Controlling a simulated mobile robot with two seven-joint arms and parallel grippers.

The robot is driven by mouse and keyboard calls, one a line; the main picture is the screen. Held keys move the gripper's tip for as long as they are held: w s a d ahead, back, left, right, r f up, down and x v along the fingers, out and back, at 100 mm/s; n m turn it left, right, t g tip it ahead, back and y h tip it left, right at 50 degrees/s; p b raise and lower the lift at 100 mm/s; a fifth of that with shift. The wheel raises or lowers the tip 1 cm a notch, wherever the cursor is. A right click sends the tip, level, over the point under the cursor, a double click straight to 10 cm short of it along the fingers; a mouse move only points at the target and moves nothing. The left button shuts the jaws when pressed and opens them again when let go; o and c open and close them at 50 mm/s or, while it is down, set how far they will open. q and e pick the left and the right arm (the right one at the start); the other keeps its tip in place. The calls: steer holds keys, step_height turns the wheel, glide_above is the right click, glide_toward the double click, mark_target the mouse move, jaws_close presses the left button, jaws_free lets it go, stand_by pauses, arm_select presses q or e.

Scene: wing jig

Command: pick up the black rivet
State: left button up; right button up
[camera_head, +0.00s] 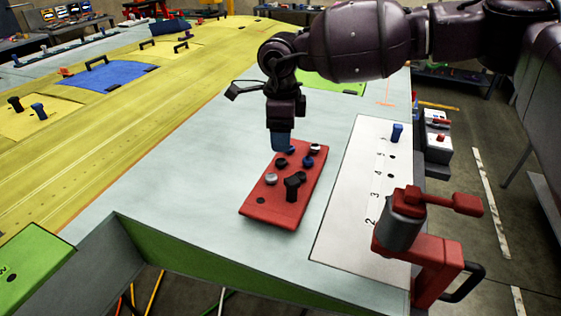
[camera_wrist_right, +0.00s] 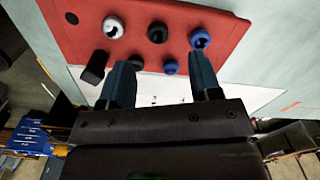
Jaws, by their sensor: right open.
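A red tray (camera_head: 259,212) lies on the pale table and holds black, blue and silver-white rivets in two rows. A black rivet (camera_head: 281,162) sits in the left row, just below my right gripper (camera_head: 282,148). In the right wrist view this black rivet (camera_wrist_right: 157,32) stands between a white one (camera_wrist_right: 113,27) and a blue one (camera_wrist_right: 200,38). A taller black piece (camera_head: 292,188) stands nearer the tray's front. My right gripper (camera_wrist_right: 162,62) is open, its blue fingers apart with nothing gripped between them. They partly cover the blue rivet (camera_head: 290,150) in the head view. My left gripper is not in view.
A white numbered strip (camera_head: 340,215) lies right of the tray, with a blue rivet (camera_head: 397,132) standing at its far end. A red and grey clamp-like tool (camera_head: 405,225) stands at the table's right edge. The table left of the tray is clear.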

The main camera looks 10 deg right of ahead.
mark_target(281, 160)
steer(key=shift+s+f+p, duration=0.1)
steer(key=shift+f+p, duration=0.6)
steer(key=shift+f, duration=2.55)
steer(key=c, duration=1)
step_height(281, 160, up, 20)
steer(key=b, duration=0.2)
